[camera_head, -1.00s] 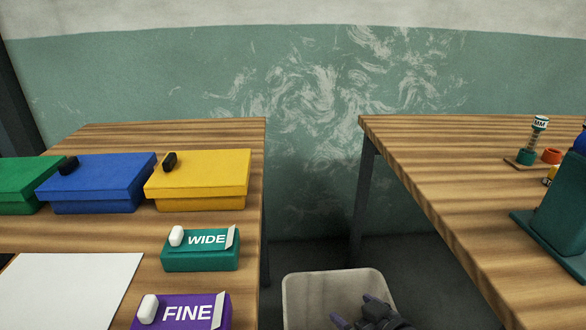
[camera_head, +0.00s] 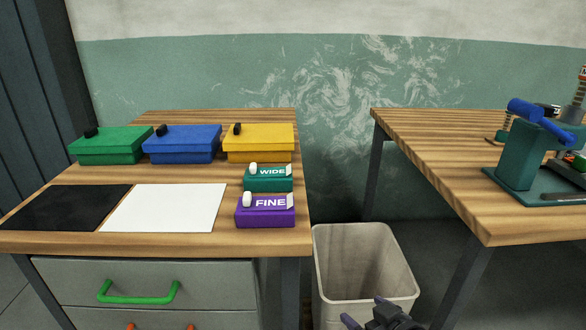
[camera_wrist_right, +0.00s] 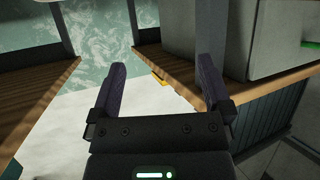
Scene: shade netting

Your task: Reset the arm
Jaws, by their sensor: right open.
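My right gripper (camera_head: 364,312) shows at the bottom of the head view, in front of the white bin (camera_head: 365,232). In the right wrist view its two dark fingers (camera_wrist_right: 162,85) stand wide apart with nothing between them. Beyond them are a pale surface and table edges. My left gripper is in neither view.
The left table holds green (camera_head: 112,146), blue (camera_head: 182,144) and yellow (camera_head: 258,143) lidded boxes, WIDE (camera_head: 268,182) and FINE (camera_head: 265,216) boxes, and black (camera_head: 68,208) and white (camera_head: 165,207) sheets. A green device (camera_head: 522,158) stands on the right table (camera_head: 440,160). A gap separates the tables.

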